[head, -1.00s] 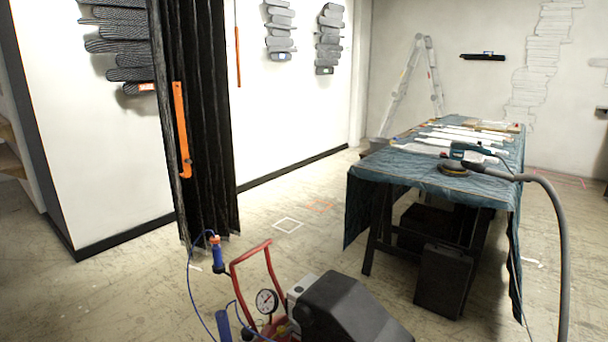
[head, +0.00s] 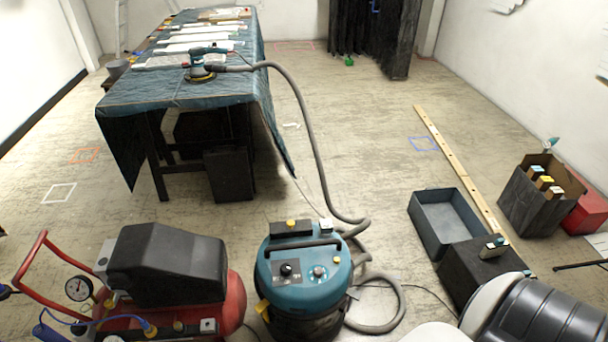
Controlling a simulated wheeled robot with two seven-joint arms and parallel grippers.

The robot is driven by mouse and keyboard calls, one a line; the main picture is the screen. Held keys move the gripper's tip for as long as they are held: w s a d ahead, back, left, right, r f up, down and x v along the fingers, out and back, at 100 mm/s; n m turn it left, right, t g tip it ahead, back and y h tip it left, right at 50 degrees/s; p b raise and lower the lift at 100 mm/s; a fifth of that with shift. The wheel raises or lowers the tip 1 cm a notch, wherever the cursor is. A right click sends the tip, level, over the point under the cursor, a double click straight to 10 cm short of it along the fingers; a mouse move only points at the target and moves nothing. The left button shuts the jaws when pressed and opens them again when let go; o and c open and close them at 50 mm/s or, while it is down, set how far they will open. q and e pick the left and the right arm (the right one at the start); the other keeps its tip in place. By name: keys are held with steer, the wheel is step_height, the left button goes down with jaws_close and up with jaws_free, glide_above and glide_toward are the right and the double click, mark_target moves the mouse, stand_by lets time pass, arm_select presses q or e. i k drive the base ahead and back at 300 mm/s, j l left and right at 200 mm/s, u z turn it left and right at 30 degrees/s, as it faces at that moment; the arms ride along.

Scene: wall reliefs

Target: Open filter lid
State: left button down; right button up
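A teal and black canister vacuum (head: 303,273) stands on the floor at the bottom middle of the head view. Its top carries a black handle, two round knobs, a small yellow button and a yellow latch on the left side. A grey hose runs from it up to a sander (head: 199,66) on the covered table. I cannot tell which part is the filter lid; a dark raised block with the yellow button (head: 291,228) sits at the back of the top and looks closed.
A red compressor (head: 150,282) stands close left of the vacuum. The hose (head: 312,150) loops on the floor at its right. A grey tray (head: 447,222), dark box (head: 480,268), long wooden batten (head: 455,165) and open bin (head: 538,200) lie farther right. Floor beyond the vacuum is mostly clear.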

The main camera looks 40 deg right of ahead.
mark_target(290, 229)
steer(key=z, duration=1.05)
steer(key=l+u, duration=0.2)
steer(key=l, duration=0.35)
steer(key=k+l+u, duration=0.15)
steer(key=l, duration=0.4)
steer(key=l+u, duration=0.2)
steer(key=l, duration=0.35)
steer(key=k, duration=0.05)
